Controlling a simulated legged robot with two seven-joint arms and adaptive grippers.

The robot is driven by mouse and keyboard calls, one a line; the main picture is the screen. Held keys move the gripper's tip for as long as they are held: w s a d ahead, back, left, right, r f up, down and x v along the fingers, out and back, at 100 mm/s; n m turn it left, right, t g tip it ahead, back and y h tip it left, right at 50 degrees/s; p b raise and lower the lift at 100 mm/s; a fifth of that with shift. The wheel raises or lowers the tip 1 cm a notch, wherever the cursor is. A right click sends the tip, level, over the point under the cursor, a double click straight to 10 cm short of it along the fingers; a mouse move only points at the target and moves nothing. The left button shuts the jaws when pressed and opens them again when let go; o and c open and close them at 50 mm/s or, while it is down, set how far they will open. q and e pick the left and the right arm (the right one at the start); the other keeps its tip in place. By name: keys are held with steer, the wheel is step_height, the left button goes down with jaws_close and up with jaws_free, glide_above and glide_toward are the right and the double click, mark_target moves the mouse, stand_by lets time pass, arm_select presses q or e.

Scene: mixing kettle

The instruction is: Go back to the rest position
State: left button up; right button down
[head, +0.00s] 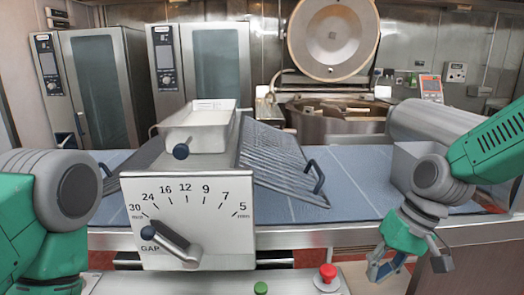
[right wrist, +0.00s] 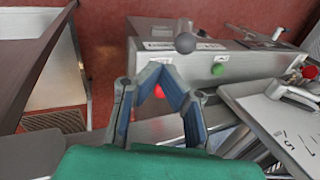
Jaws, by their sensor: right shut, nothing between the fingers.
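My right gripper (head: 386,266) hangs low at the right of the head view, in front of the conveyor's front edge. Its fingers are shut and empty. In the right wrist view the blue fingers of this gripper (right wrist: 162,80) meet at their tips, apart from the machine beyond. My left arm shows at the left edge of the head view, but its gripper is out of frame.
A blue conveyor (head: 345,180) runs behind. The mixing kettle (head: 335,125) stands behind it, lid (head: 333,40) raised. Two ovens (head: 93,85) stand back left.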

steer(key=s+f+h+b, duration=0.1)
steer(key=s+f+b, duration=0.3)
steer(key=f, duration=0.8)
steer(key=s+f+h+b, duration=0.15)
steer(key=s+f, duration=0.45)
steer(key=f, duration=0.7)
arm_select(q)
step_height(320, 180, down, 14)
steer(key=b, duration=0.7)
steer(key=shift+a, duration=0.2)
arm_select(e)
steer(key=s+d+f+h, duration=0.1)
steer(key=s+d+f, duration=0.1)
steer(key=s+f, duration=0.5)
steer(key=s+d+f+n, duration=0.1)
steer(key=s+d+f, duration=0.2)
steer(key=s+f, duration=0.5)
steer(key=shift+s+d+t+h, duration=0.25)
steer(key=shift+s+t+h, duration=0.1)
steer(key=shift+s, duration=0.1)
arm_select(q)
steer(key=shift+a, duration=0.2)
arm_select(e)
steer(key=shift+a, duration=0.2)
